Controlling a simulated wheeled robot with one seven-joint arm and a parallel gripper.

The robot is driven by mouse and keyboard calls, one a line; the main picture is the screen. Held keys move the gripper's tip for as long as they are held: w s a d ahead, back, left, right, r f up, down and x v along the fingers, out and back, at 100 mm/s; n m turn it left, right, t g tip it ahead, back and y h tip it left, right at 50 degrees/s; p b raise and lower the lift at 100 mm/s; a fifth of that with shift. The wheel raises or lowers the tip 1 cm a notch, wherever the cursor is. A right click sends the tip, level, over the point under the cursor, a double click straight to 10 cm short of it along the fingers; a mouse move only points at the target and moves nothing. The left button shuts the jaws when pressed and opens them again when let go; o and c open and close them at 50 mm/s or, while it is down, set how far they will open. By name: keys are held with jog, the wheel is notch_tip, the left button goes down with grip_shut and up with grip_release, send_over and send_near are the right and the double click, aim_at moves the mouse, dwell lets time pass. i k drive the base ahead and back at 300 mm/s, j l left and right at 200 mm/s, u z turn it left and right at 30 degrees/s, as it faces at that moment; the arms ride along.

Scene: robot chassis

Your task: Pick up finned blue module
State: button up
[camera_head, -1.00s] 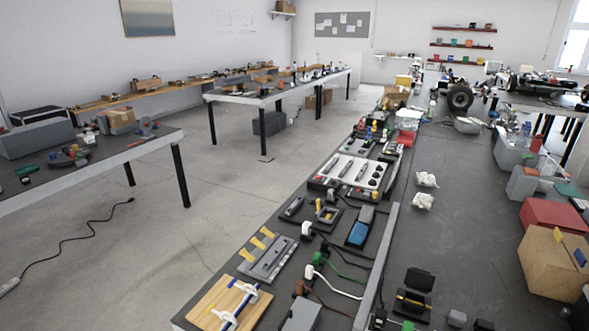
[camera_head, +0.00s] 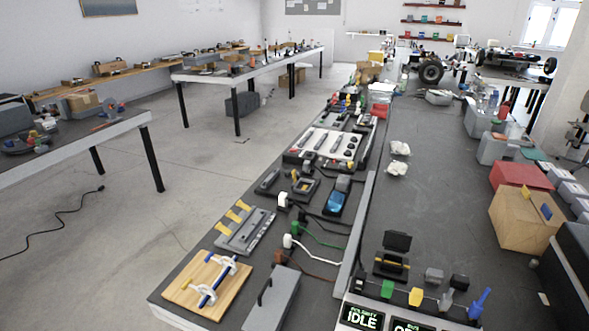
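A blue module (camera_head: 335,202) lies on the long dark bench in the middle of the head view. It sits on a dark base, with a grey block (camera_head: 343,184) at its far end. It is the only blue block of this kind that I can make out, but its fins are too small to tell. It stands just left of a long grey divider strip (camera_head: 354,240). My gripper is not in view.
Near the module are a dark frame fixture (camera_head: 304,187), a grey plate with yellow tabs (camera_head: 245,230) and coloured connectors with cables (camera_head: 294,229). A wooden board (camera_head: 206,284), grey box (camera_head: 272,300) and IDLE display (camera_head: 360,317) stand nearer. Open floor (camera_head: 150,225) lies left.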

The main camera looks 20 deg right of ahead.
aim_at(335, 202)
jog(key=j+z, duration=0.1)
jog(key=z, duration=0.6)
jog(key=i+j+z, duration=0.15)
jog(key=j+z, duration=0.3)
jog(key=j, duration=0.25)
jog(key=j+z, duration=0.5)
jog(key=j, duration=0.25)
jog(key=j+z, duration=0.1)
jog(key=j, duration=1.35)
jog(key=k, duration=0.1)
